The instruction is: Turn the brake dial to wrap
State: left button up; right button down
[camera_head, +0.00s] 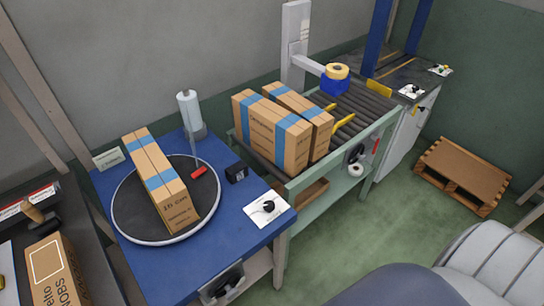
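A black dial on a white plate (267,209) sits at the front right corner of the blue table. A second black dial on a white plate (411,91) is on the grey bench beyond the roller conveyor, and a smaller plate with a dark knob (440,70) lies further right. I cannot read their markings, so I cannot tell which is the brake dial or where any dial points. Neither of my grippers is in view.
The blue table (250,187) carries a round turntable (127,215) with a taped carton (160,180), a white film roll (190,112) and a small black box (236,173). Taped cartons (270,135) stand on the roller conveyor (362,102). A wooden pallet (464,176) lies on the green floor.

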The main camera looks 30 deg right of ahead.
aim_at(269, 206)
jog(key=z, duration=0.85)
